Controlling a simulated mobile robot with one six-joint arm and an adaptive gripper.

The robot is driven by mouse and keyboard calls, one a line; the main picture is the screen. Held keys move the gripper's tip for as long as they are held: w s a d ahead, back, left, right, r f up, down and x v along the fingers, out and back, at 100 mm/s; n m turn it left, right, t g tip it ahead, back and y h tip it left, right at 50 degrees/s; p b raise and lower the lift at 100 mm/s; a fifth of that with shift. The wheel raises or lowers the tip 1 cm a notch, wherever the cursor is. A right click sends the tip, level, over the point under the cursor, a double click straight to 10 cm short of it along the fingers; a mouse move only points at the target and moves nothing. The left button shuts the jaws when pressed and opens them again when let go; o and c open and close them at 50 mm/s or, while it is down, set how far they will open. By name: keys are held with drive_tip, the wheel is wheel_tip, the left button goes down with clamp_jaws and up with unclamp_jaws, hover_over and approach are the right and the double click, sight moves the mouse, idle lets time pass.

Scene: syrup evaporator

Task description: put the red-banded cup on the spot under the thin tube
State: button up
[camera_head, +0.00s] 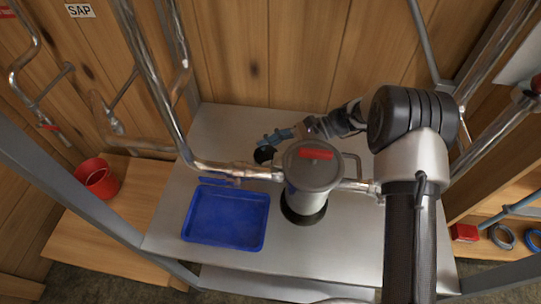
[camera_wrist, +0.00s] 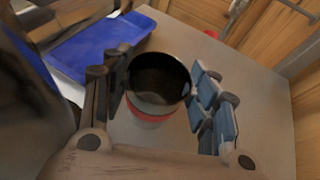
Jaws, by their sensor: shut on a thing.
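The red-banded cup shows in the wrist view (camera_wrist: 150,106), with a dark inside, a pale wall and a red band low down. My gripper (camera_wrist: 162,70) is shut on it, one finger on each side. In the head view my gripper (camera_head: 275,141) is behind the steel pot, above the back of the grey table. Only a dark part of the cup (camera_head: 264,154) shows there. I cannot tell whether the cup touches the table. I cannot make out the thin tube's outlet for certain, nor a marked spot under it.
A steel pot (camera_head: 312,180) with a red-handled lid stands on a black base, joined to pipes (camera_head: 225,169) on both sides. A blue tray (camera_head: 224,245) lies front left on the grey table (camera_head: 165,225). A red container (camera_head: 97,178) stands on the wooden bench at left.

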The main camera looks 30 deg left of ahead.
wheel_tip(320, 180, up, 19)
drive_tip(key=p, duration=0.5)
drive_tip(key=shift+f, duration=0.2)
